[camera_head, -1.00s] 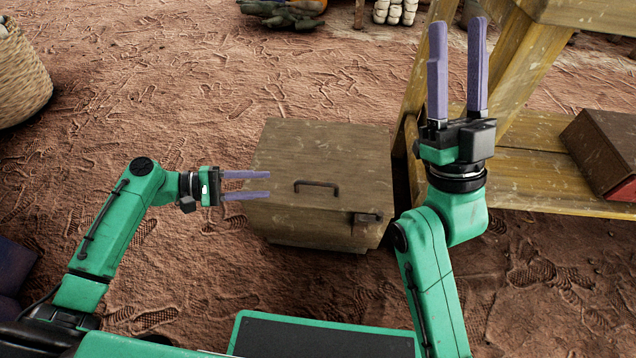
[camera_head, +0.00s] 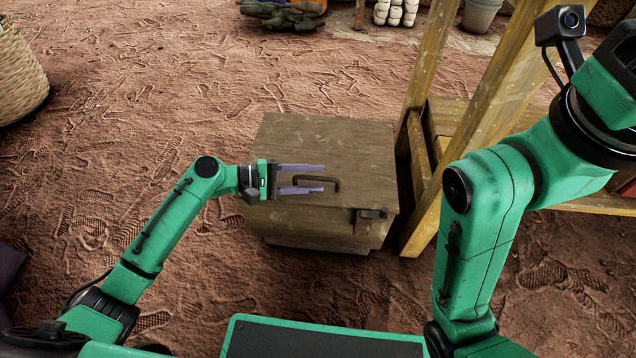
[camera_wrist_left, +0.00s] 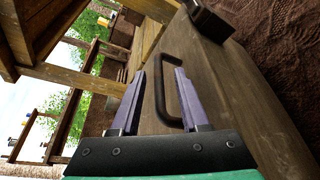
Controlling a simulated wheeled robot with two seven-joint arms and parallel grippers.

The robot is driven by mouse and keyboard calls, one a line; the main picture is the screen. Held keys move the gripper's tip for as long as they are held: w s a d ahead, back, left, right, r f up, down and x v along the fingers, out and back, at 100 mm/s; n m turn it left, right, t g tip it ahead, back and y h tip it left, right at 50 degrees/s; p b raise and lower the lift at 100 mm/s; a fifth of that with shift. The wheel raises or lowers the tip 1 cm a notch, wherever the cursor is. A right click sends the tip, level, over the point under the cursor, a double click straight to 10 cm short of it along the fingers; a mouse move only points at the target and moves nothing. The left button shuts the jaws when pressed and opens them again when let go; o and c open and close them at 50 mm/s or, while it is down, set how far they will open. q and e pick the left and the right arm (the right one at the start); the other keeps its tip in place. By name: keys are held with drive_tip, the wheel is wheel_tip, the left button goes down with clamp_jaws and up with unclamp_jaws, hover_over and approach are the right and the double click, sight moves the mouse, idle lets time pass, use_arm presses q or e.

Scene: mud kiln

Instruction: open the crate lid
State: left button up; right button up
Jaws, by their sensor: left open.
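The wooden crate (camera_head: 325,145) stands on the ground ahead of me with its lid shut. A dark bar handle (camera_head: 330,182) is on the lid, and a dark latch (camera_head: 371,216) is at the front right edge. My left gripper (camera_head: 323,179) is open at the handle, its purple fingers pointing right. In the left wrist view, the handle (camera_wrist_left: 163,92) shows between the two open fingers (camera_wrist_left: 157,95); I cannot tell whether they touch it. My right arm rises at the right, and its gripper fingers are out of the picture.
A yellow wooden table frame (camera_head: 424,140) stands close to the crate's right side. A woven basket (camera_head: 18,75) is at the far left. The reddish ground (camera_head: 190,110) left of and behind the crate is clear.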

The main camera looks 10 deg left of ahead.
use_arm(q)
drive_tip(key=shift+x, duration=0.8)
clamp_jaws()
idle(0.8)
